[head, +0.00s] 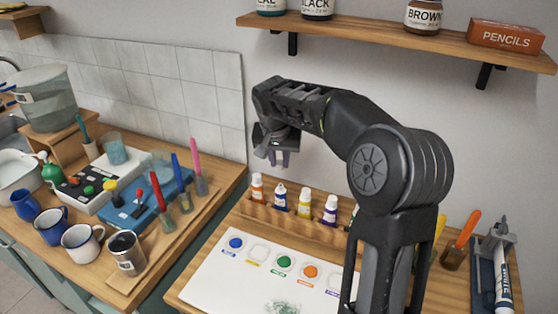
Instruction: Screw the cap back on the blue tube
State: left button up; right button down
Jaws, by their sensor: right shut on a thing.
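The blue tube (280,199) stands upright in the wooden rack (290,219) between an orange tube (257,188) and a yellow tube (304,207). Its top is narrow and dark, unlike the white top of the orange tube. My right gripper (272,157) points down above the rack, a little left of the blue tube in the picture and apart from it. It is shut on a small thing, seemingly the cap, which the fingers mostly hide. My left gripper is not in view.
A purple tube (330,210) stands further right in the rack. A white sheet (216,270) with colour spots lies in front. Mugs, a blue tray (135,214) and brush cups crowd the left counter. A shelf (380,40) with jars hangs above my right arm.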

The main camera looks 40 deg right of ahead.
jog(key=shift+d, duration=0.2)
jog(key=shift+a+f, duration=0.1)
jog(key=shift+f, duration=0.05)
jog(key=b, duration=0.3)
send_over(281, 186)
jog(key=shift+a+f, duration=0.15)
jog(key=shift+f, duration=1.9)
jog(key=shift+f+b, duration=0.5)
jog(key=shift+f, duration=0.05)
jog(key=shift+f+b, duration=0.75)
jog(key=shift+b, duration=0.35)
dwell(1.3)
jog(key=c, duration=1.2)
grip_release()
